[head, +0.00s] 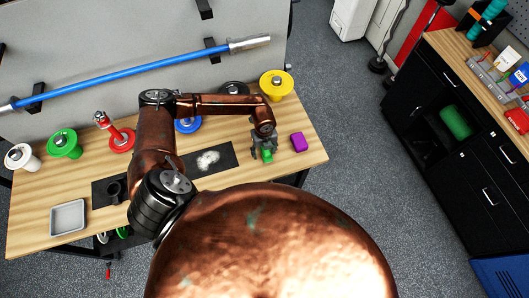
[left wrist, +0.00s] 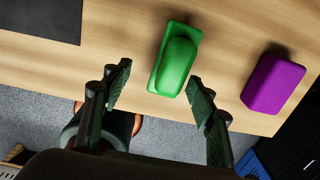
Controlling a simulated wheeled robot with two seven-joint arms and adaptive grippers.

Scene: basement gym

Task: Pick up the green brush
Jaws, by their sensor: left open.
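The green brush (left wrist: 175,58) lies on the wooden table (left wrist: 120,60) near its front edge, in the left wrist view just beyond my open fingers. My left gripper (left wrist: 155,90) is open and empty, with one finger on either side of the brush's near end and a gap between. In the head view the left gripper (head: 265,143) is over the brush (head: 267,156), which is partly hidden beneath it. I cannot tell the exact height of the fingers above the table. My right gripper is in neither view.
A purple block (head: 300,142) lies just right of the brush. A dark mat (head: 222,156) with white powder lies to the left. A grey tray (head: 68,217) and several coloured weight stacks stand further left and behind. A blue barbell (head: 140,70) hangs behind the table.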

